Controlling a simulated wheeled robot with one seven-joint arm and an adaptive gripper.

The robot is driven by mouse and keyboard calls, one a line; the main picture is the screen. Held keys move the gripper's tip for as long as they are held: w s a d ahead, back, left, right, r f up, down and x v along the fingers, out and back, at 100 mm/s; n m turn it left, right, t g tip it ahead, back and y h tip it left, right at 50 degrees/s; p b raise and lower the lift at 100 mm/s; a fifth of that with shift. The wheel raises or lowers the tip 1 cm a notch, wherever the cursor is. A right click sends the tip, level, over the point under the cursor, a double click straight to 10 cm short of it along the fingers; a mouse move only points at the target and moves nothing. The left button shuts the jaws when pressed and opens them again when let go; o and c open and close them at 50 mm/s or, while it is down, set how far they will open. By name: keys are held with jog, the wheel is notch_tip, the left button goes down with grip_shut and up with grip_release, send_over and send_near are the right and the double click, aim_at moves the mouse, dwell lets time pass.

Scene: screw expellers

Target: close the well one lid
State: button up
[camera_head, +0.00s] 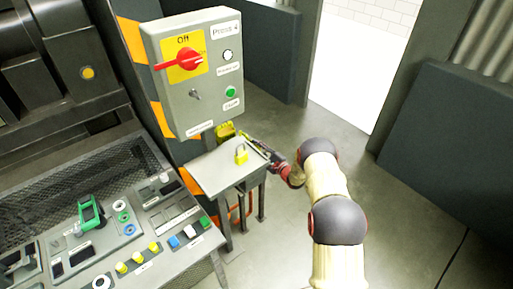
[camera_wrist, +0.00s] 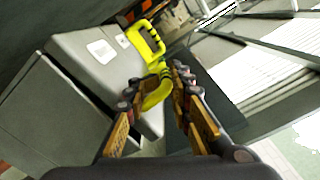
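I cannot make out a lid marked well one in either view. My gripper (camera_head: 270,155) is at the right edge of a small grey stand (camera_head: 212,171) below the control box. In the wrist view my gripper (camera_wrist: 156,84) has its two fingers apart. A yellow-green looped piece with dark stripes (camera_wrist: 148,40) lies ahead of the fingers, and its lower end shows between them. I cannot tell whether they touch it. A grey box with a white label (camera_wrist: 75,42) is behind it.
A grey control box (camera_head: 195,110) with a red switch (camera_head: 181,60) stands above the stand. A sloped console (camera_head: 150,232) with buttons and a green-handled device (camera_head: 90,214) is at the lower left. Bare floor (camera_head: 400,215) lies to the right, and a bright doorway (camera_head: 355,70) is behind.

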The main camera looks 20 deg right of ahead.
jog(key=shift+o, duration=0.2)
jog(key=shift+s+d+h, duration=0.3)
jog(key=shift+d, duration=0.5)
jog(key=a+v, duration=0.1)
jog(key=v, duration=1)
jog(key=shift+f, duration=0.15)
jog(key=shift+s, duration=0.15)
